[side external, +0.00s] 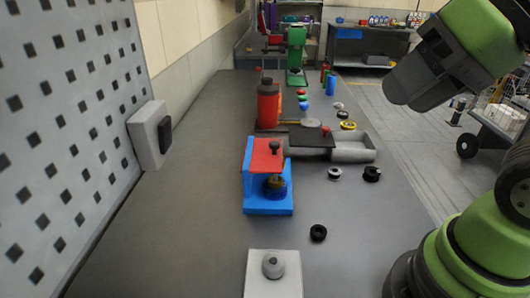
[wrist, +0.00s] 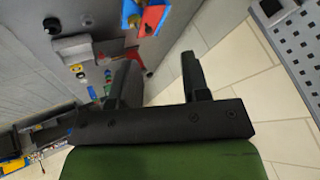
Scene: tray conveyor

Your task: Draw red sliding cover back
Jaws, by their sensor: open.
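The red sliding cover (side external: 262,157) lies on top of a blue box (side external: 268,206) on the grey bench, with a dark knob (side external: 274,147) standing on it. Yellow and dark blue round items (side external: 275,187) show in the box's open front below the cover. In the wrist view the red cover (wrist: 152,20) and part of the blue box (wrist: 130,9) are at the top edge. My gripper (wrist: 158,78) is open and empty, its two dark fingers apart. It is clear of the cover. My gripper's fingers are outside the side view.
Behind the box stand a red canister (side external: 268,106) and a grey tray (side external: 350,148) with a dark plate. Black rings (side external: 318,233) lie to the right. A white block with a knob (side external: 273,278) is in front. A perforated panel (side external: 65,120) borders the left.

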